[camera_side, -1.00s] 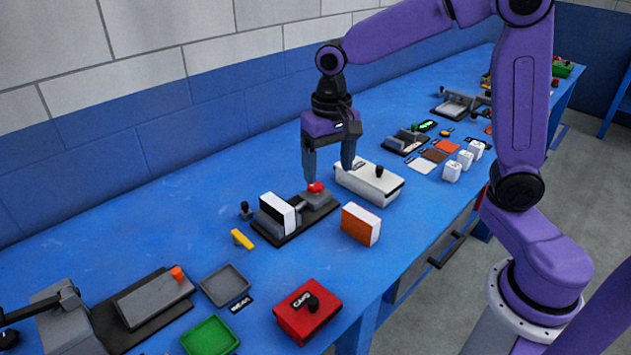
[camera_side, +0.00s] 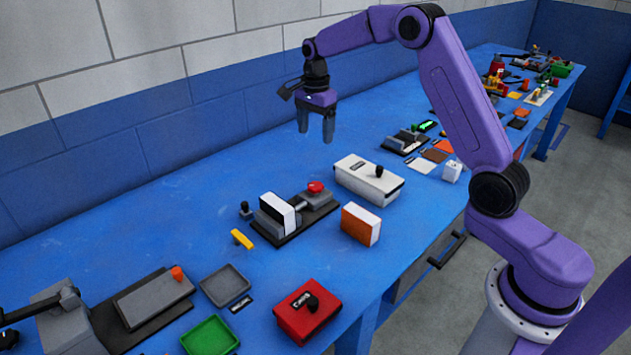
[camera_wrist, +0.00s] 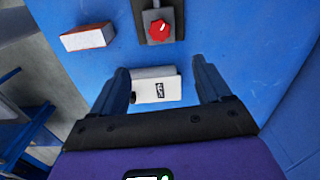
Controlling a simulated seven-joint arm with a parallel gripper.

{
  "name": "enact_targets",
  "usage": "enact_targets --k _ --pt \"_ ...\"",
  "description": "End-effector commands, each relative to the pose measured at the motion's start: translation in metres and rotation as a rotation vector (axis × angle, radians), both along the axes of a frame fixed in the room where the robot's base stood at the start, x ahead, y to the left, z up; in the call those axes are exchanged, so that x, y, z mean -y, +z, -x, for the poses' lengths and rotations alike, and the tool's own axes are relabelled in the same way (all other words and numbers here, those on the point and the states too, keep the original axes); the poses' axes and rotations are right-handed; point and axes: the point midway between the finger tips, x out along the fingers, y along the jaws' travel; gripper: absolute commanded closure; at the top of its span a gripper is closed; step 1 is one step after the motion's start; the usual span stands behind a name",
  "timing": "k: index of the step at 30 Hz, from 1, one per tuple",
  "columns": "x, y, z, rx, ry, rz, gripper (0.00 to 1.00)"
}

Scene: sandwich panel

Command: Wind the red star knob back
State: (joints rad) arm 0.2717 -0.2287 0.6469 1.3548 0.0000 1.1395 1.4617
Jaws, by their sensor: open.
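The red star knob (camera_side: 315,187) sits at the right end of a dark clamp fixture (camera_side: 287,222) on the blue bench. A black-and-white block (camera_side: 277,212) stands in the fixture at its left end. In the wrist view the red knob (camera_wrist: 158,29) shows at the top, beyond my fingertips. My gripper (camera_side: 317,138) is open and empty, raised above the bench behind the knob and clear of it. In the wrist view my open fingers (camera_wrist: 161,78) frame a white box on the bench below.
The white box (camera_side: 362,182) with a black knob lies right of the fixture. An orange-and-white block (camera_side: 360,225) stands in front of it. A red box (camera_side: 308,311), a grey tray (camera_side: 226,287) and a yellow piece (camera_side: 242,239) lie nearer. The bench behind the fixture is clear.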

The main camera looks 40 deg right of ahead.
Motion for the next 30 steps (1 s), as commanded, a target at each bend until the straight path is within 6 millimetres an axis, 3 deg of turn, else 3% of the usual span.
enact_targets --k 21,30 --pt "0.000 -0.130 0.001 -0.004 0.003 -0.001 0.23" --pt "0.000 -0.161 0.001 0.000 0.004 -0.001 0.23"
